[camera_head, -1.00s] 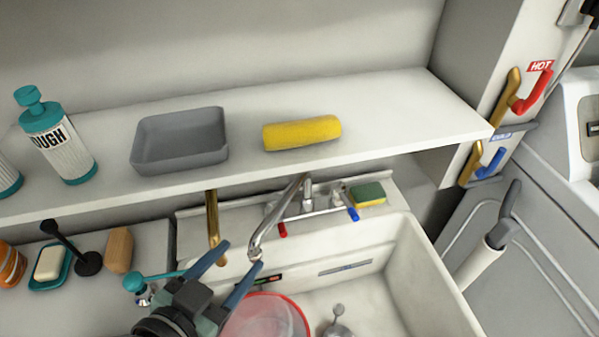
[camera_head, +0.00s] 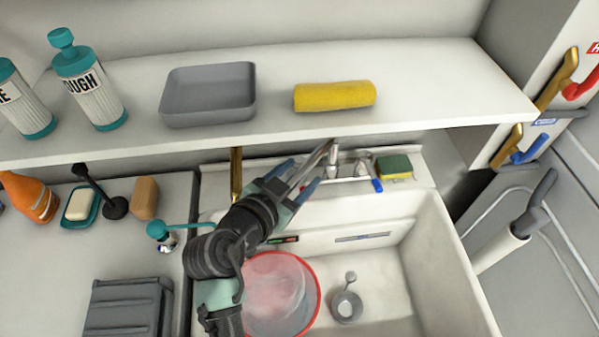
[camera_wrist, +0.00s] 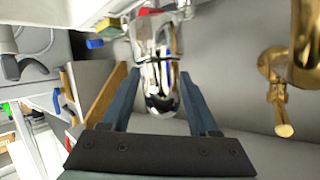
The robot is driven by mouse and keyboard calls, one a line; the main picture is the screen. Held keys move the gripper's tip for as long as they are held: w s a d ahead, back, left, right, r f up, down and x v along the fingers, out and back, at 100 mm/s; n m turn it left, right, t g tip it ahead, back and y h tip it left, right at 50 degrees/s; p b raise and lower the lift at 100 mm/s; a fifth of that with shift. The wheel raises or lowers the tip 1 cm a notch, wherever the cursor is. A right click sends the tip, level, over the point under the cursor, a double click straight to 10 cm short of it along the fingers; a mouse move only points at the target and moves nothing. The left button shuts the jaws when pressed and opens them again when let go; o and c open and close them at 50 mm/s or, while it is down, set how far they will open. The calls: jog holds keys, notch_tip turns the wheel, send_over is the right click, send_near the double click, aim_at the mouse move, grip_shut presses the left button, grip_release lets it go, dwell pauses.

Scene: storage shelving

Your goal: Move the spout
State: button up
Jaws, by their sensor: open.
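The spout (camera_head: 318,156) is a shiny chrome tube reaching from the faucet at the back of the sink, below the shelf. My gripper (camera_head: 305,172) is open, with one blue finger on each side of the spout. In the wrist view, the spout (camera_wrist: 160,75) lies between the two open fingers of my gripper (camera_wrist: 160,74), with a gap visible on both sides. The spout's outer end is partly hidden by my gripper in the head view. The faucet's blue handle (camera_head: 377,185) is to the right of the spout.
A white shelf (camera_head: 430,92) overhangs the faucet, holding a grey tray (camera_head: 208,97) and a yellow roll (camera_head: 335,96). A red-rimmed bowl (camera_head: 316,290) sits in the sink (camera_head: 420,260) below my arm. A brass pipe (camera_head: 236,175) stands left of my gripper; a sponge (camera_head: 395,166) lies right.

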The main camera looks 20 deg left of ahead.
jog(key=shift+w, duration=0.25)
jog(key=shift+d, duration=0.1)
grip_shut()
jog(key=shift+f, duration=0.1)
dwell(1.1)
